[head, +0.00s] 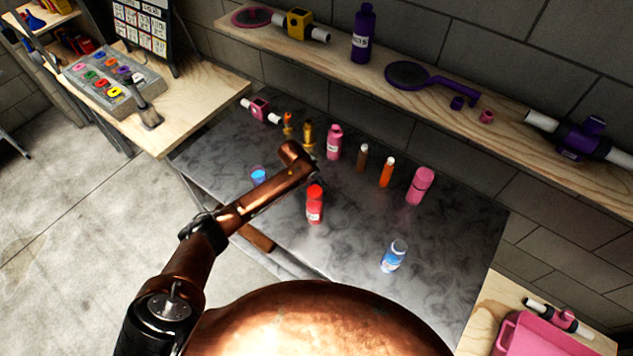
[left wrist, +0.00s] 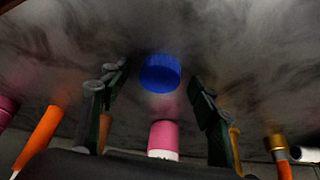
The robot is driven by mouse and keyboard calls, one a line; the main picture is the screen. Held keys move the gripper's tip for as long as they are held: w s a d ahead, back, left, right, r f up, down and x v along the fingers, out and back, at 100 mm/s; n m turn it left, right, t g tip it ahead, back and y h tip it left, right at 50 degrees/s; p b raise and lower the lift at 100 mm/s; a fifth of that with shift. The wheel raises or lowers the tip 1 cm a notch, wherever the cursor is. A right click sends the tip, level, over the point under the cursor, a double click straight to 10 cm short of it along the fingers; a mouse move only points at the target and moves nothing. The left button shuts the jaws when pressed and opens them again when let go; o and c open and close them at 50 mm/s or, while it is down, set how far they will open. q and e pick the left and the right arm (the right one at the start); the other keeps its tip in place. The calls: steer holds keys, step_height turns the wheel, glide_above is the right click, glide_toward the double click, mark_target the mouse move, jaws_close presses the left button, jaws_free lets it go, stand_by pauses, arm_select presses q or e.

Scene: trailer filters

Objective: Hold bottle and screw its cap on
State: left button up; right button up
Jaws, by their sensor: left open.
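A blue cap (head: 258,173) shows beside my left arm in the head view, toward the left of the grey table. In the left wrist view the blue cap (left wrist: 160,73) is between the spread fingers of my left gripper (left wrist: 160,78), with a gap on each side. That gripper is open and empty. Its fingers do not show clearly in the head view. A light-blue bottle (head: 393,256) with a label stands at the table's right front. I see no blue cap on it. My right gripper is not in view.
A red bottle (head: 314,204) stands near my left arm. Behind are a pink bottle (head: 334,142), an orange tube (head: 387,171), a brown tube (head: 362,158) and a pink container (head: 420,185). The grey table (head: 450,235) is clear around the light-blue bottle. A wooden shelf (head: 350,66) runs behind.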

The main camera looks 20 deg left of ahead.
arm_select(q)
steer(key=c, duration=0.8)
steer(key=shift+c, duration=0.2)
step_height(320, 180, up, 10)
stand_by(0.3)
